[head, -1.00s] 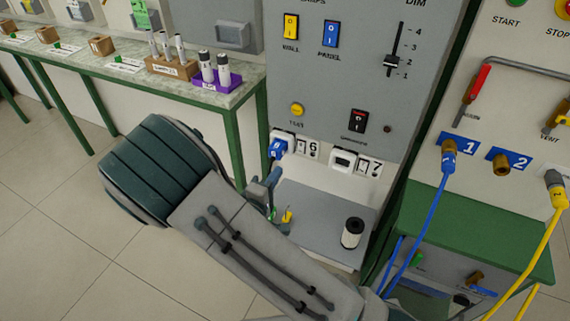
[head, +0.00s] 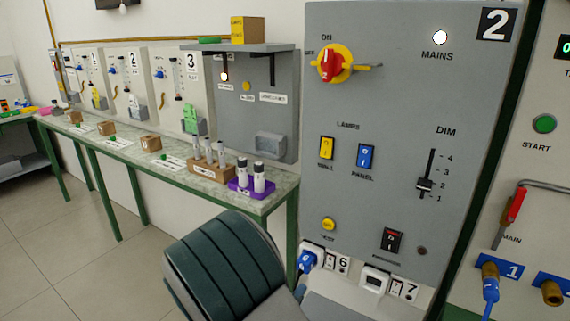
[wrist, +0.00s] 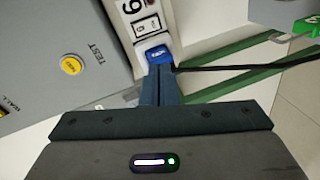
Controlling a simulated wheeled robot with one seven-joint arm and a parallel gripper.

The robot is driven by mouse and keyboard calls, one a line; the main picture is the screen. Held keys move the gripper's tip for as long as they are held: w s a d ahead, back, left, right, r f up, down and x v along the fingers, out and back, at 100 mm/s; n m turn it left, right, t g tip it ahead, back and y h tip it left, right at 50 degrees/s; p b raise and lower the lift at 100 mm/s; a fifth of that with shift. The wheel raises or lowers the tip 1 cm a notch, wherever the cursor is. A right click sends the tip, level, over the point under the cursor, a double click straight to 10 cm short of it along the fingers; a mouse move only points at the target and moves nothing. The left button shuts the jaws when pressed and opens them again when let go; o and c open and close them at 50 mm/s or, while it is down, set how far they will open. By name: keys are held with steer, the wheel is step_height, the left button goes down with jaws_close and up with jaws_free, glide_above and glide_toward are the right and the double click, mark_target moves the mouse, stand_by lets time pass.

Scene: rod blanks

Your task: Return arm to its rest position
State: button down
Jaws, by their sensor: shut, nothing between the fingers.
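My gripper (wrist: 162,86) is shut and empty in the wrist view, its two dark fingers together. Its tips appear close to a blue plug (wrist: 158,59) beside the number 6; I cannot tell if they touch. The same blue plug (head: 307,261) sits in the socket marked 6 in the head view. There my dark, ribbed arm link fills the bottom middle and hides most of the gripper.
The grey panel 2 (head: 400,110) stands right in front, with switches, a dimmer slider and socket 7 (head: 376,280). A green-legged bench (head: 282,188) at left bears a purple rack (head: 240,189) of tubes. A dark cable (wrist: 250,64) runs right from near the fingertips. Floor at left is clear.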

steer(key=s+r+m+g+y, duration=0.4)
steer(key=r+m+g+y, duration=0.2)
steer(key=r+y, duration=0.35)
steer(key=s+d+r+m+g+h, duration=0.1)
steer(key=s+d+r+m+g, duration=0.1)
steer(key=s+d, duration=0.3)
steer(key=s+d+r+m+g+h+p, duration=0.1)
steer(key=s+d+r+m+g, duration=0.1)
steer(key=s+d, duration=0.4)
steer(key=s+r, duration=0.1)
steer(key=s, duration=0.3)
steer(key=shift+s+d+g, duration=0.2)
steer(key=shift+g, duration=0.2)
